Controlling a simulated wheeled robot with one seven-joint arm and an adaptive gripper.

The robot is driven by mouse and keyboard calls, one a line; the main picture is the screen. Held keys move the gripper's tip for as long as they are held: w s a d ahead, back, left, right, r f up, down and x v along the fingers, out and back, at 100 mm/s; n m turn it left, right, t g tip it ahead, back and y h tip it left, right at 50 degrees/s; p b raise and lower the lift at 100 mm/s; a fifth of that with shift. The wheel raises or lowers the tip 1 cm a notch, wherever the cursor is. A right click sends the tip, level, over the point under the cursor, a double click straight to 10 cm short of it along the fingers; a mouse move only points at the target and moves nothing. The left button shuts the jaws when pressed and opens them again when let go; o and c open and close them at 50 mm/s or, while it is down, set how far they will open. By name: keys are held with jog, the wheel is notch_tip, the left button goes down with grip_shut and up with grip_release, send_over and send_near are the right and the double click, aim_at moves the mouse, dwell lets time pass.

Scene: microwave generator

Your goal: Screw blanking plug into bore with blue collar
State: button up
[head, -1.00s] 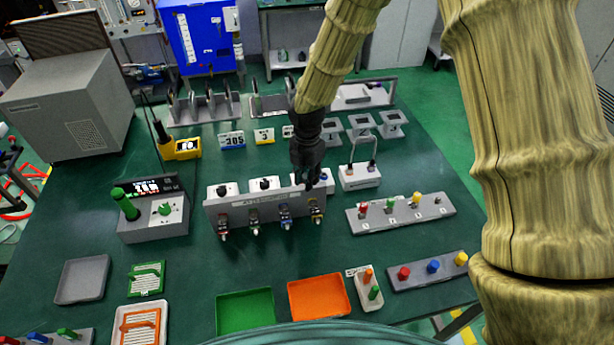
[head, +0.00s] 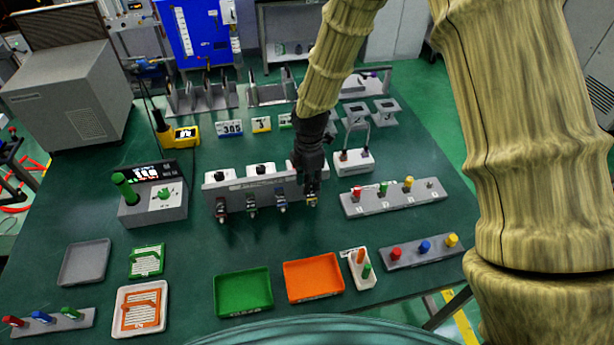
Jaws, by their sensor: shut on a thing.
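A grey upright panel (head: 236,197) stands mid-table with a row of small fittings along its front. The fitting with the blue collar (head: 281,201) is third from the left, and one with a yellow collar (head: 311,200) is at the right end. My gripper (head: 312,187) points down in front of the panel's right end, just above the yellow-collared fitting. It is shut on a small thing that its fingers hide. I cannot tell whether this is the blanking plug, or whether it touches the fitting. The bores are too small to make out.
A grey rack (head: 395,197) with red, green and yellow pegs stands right of the panel. A white box with a wire handle (head: 354,162) is behind it. A green tray (head: 243,291) and an orange tray (head: 314,279) lie in front. The table between panel and trays is clear.

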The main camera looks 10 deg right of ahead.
jog(key=m, duration=0.1)
jog(key=f+m, duration=0.1)
jog(key=m, duration=0.1)
jog(key=shift+s+d+f, duration=0.2)
jog(key=shift+s, duration=0.15)
jog(key=m, duration=0.2)
jog(key=s+m, duration=0.1)
jog(key=m, duration=0.1)
jog(key=shift+s+d+f, duration=0.1)
jog(key=shift+d+f, duration=0.2)
jog(key=s+f+m, duration=0.1)
jog(key=m, duration=0.3)
jog(key=s+d+f+m, duration=0.1)
jog(key=m, duration=0.4)
jog(key=s+d+m, duration=0.1)
jog(key=m, duration=0.3)
jog(key=shift+s+d+f, duration=0.25)
jog(key=shift+s+f, duration=0.05)
jog(key=shift+f, duration=0.1)
jog(key=shift+s, duration=0.1)
